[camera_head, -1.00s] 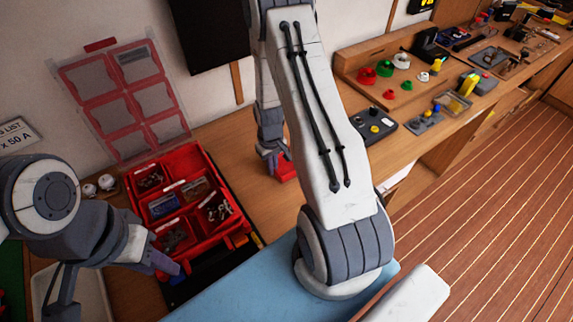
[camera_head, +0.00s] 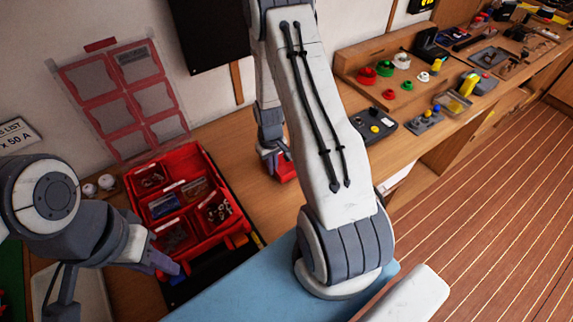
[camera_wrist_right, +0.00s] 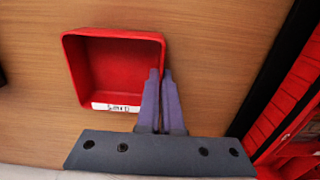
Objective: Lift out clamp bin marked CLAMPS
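A small empty red bin (camera_wrist_right: 110,68) with a white label (camera_wrist_right: 116,107) on its front rim is over the wooden bench in the right wrist view. The label print is too small to read surely. My right gripper (camera_wrist_right: 160,74) has its purple fingers close together at the bin's right wall, with the wall seemingly between them. In the head view the bin (camera_head: 287,171) shows partly beside my right gripper (camera_head: 272,163). A larger red case (camera_head: 188,151) with several filled compartments stands to its left. My left gripper (camera_head: 166,264) is at the case's near left side; its opening is unclear.
A blue surface (camera_head: 250,285) lies in front of the case. A black box with knobs (camera_head: 373,125) and a wooden rack with coloured rings (camera_head: 345,63) are further right on the bench. Bare bench lies between the case and the small bin. A wall holds red-framed pockets (camera_head: 105,72).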

